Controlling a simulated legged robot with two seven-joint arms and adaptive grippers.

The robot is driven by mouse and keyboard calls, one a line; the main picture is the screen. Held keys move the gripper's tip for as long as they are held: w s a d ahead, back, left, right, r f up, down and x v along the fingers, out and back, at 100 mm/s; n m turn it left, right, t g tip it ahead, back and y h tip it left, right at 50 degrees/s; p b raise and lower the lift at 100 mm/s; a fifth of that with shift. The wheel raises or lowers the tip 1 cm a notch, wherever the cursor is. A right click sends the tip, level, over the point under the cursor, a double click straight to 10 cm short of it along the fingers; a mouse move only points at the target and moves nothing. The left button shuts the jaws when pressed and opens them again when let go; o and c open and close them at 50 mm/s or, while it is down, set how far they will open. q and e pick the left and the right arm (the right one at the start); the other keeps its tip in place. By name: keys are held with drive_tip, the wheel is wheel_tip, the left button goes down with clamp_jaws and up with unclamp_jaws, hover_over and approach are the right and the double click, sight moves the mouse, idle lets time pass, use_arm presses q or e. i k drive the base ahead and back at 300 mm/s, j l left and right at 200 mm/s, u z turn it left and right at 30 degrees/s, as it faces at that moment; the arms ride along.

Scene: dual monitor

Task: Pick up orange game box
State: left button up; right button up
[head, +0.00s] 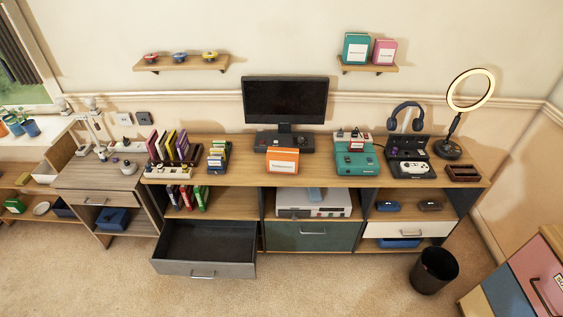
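An orange game box (283,160) with a white label stands upright on the wooden desk top, in front of the black monitor (285,98). Its label faces me. It stands apart from the teal console to its right. Neither of my grippers shows in the head view.
On the desk (240,174) are several game cases (175,147) at left, a teal console (356,159), a black case with a controller (410,160) and a ring light (470,90). A dark drawer (204,245) is pulled open below left. A black bin (434,270) stands on the floor at right.

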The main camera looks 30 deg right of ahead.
sight(284, 160)
drive_tip(key=l+z, duration=0.1)
drive_tip(key=z, duration=0.35)
drive_tip(key=i+z, duration=0.15)
drive_tip(key=z, duration=0.25)
drive_tip(key=i+z, duration=0.1)
drive_tip(key=z, duration=0.35)
